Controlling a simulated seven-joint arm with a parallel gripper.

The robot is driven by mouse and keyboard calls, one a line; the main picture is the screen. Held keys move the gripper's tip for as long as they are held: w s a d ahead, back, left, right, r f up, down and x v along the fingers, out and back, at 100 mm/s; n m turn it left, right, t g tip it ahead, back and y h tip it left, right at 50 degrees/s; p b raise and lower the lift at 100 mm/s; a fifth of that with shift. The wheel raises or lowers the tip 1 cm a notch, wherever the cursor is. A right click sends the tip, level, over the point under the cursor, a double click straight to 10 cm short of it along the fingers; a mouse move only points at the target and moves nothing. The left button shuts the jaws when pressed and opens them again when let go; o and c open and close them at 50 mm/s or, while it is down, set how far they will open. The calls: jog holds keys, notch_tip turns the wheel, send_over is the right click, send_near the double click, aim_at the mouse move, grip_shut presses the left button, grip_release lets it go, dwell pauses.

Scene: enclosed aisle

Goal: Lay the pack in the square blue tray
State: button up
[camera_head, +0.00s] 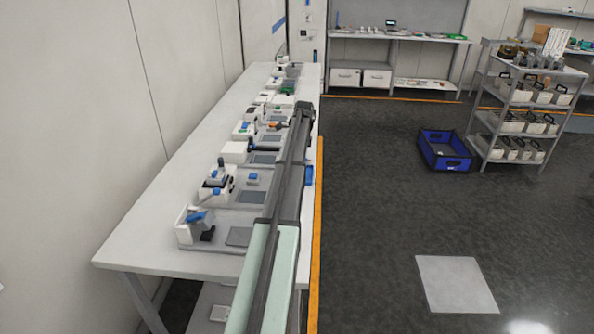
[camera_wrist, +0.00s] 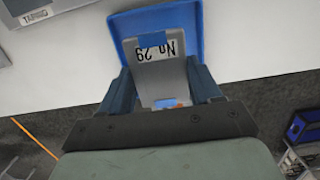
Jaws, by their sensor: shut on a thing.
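In the wrist view my gripper (camera_wrist: 159,76) is shut on a grey pack (camera_wrist: 163,72), one finger at each side of it. A white label reading "No 29", upside down, and a blue patch show at its far end. The square blue tray (camera_wrist: 122,30) is just beyond and behind the pack, over a white surface. The pack hides much of the tray's inside. I cannot tell whether the two touch. In the head view a bit of blue (camera_head: 309,175) shows beside my arm at the bench's right edge; my arm hides the rest, and the fingers are not visible there.
A long white bench (camera_head: 150,240) runs along the left wall with several grey stations and small devices. A blue crate (camera_head: 445,150) lies on the floor beside a shelf cart (camera_head: 525,110). The dark floor right of the bench is mostly clear.

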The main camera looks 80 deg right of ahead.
jog(key=shift+f, duration=2.65)
jog(key=shift+f, duration=0.15)
jog(key=o, duration=1.3)
jog(key=shift+c, duration=0.2)
jog(key=r, duration=0.4)
jog(key=s+r, duration=0.1)
jog(key=r, duration=0.7)
jog(key=shift+s+r, duration=0.15)
jog(key=shift+s, duration=0.05)
